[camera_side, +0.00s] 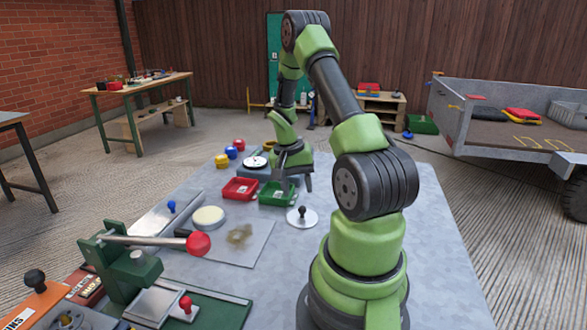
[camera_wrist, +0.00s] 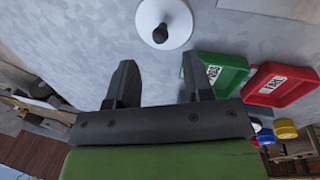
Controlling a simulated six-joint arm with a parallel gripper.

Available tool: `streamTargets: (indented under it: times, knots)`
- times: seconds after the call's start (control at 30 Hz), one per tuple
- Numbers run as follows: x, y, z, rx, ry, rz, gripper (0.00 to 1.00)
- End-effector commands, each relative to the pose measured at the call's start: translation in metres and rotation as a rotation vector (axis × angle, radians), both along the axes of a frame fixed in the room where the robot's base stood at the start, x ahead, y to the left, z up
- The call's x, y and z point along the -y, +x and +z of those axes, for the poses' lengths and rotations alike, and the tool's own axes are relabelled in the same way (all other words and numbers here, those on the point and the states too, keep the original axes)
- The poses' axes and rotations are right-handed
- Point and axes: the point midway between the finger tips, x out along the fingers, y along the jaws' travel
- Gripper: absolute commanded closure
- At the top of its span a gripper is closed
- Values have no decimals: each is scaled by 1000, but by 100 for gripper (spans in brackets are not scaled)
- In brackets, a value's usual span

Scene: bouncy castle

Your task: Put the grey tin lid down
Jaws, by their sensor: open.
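The grey tin lid (camera_side: 302,217) is a pale round disc with a dark knob on top. It lies flat on the grey tabletop, to the right of the green tray. It also shows at the top of the wrist view (camera_wrist: 178,12), ahead of my fingertips and apart from them. My gripper (camera_side: 294,183) is above the table behind the lid, near the green tray. In the wrist view my gripper (camera_wrist: 157,68) has its two fingers wide apart with only bare tabletop between them.
A green tray (camera_side: 278,203) and a red tray (camera_side: 240,198) stand left of the lid. Further left are a round cream disc (camera_side: 208,217), a stained sheet (camera_side: 259,241) and a green lever press (camera_side: 127,270). Coloured pots (camera_side: 231,152) stand behind. Tabletop around the lid's front is clear.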

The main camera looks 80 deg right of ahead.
Motion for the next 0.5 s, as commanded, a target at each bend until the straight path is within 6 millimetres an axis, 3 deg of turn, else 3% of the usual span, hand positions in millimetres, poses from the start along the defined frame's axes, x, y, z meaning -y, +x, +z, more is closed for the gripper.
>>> streamTargets:
  times: [0.1,0.37,0.5]
  knots:
    - [0,6,26,4,-6,-1,53]
    - [-3,12,57,4,-3,4,53]
    - [-20,29,83,50,-25,71,53]
